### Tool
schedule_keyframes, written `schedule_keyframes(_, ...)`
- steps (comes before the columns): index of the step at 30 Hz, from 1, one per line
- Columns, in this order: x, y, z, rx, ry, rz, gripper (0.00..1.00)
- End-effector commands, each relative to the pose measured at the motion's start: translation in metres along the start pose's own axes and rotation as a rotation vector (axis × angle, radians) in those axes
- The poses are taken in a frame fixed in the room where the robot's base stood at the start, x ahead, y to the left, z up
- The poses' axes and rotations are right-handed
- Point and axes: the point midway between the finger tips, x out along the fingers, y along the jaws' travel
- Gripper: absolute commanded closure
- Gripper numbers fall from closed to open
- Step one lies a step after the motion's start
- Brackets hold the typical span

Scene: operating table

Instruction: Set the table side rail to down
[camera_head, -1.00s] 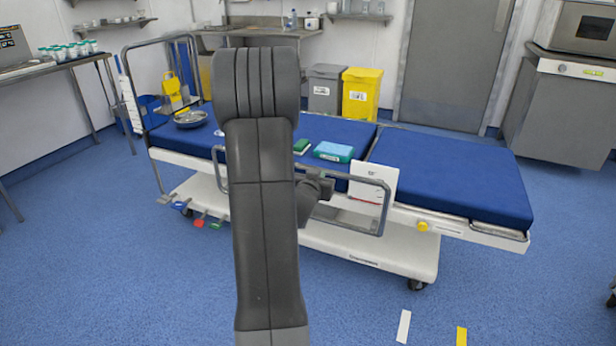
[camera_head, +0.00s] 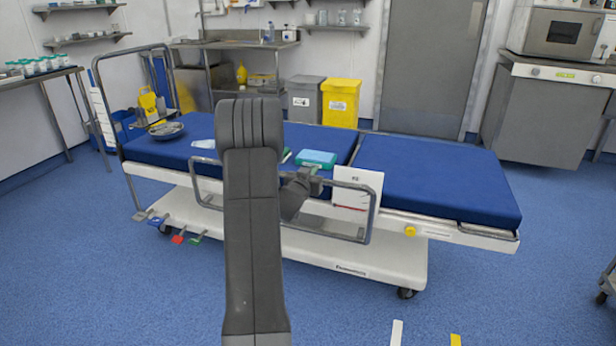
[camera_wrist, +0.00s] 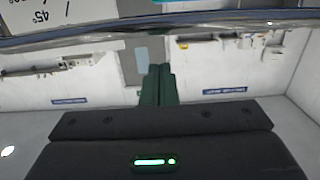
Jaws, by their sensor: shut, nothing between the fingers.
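The table side rail (camera_head: 348,184) is a grey metal tube loop on the near long side of the operating table (camera_head: 440,180). It stands upright, its top bar showing against the blue mattress edge. In the wrist view the rail's bar (camera_wrist: 220,20) crosses the top of the picture. My gripper (camera_head: 312,170) is at the rail's top bar, right of my arm, which hides part of the rail. In the wrist view my gripper (camera_wrist: 158,70) shows its dark green fingers together and empty, below the bar in the picture. I cannot tell whether they touch it.
A white card (camera_head: 356,195) hangs beside the rail's right end. A yellow knob (camera_head: 410,231) is on the table's side. A teal box (camera_head: 317,158) and a metal bowl (camera_head: 166,129) lie on the mattress. Coloured pedals (camera_head: 178,239) stick out low left.

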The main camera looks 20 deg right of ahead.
Motion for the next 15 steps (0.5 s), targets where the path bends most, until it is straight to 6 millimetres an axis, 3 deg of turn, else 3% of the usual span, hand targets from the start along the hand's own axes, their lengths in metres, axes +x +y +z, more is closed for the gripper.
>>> schedule_keyframes(5,0.004,0.000,0.018,0.000,0.001,0.000,1.00)
schedule_keyframes(15,0.005,0.000,0.021,0.001,0.002,-0.001,1.00)
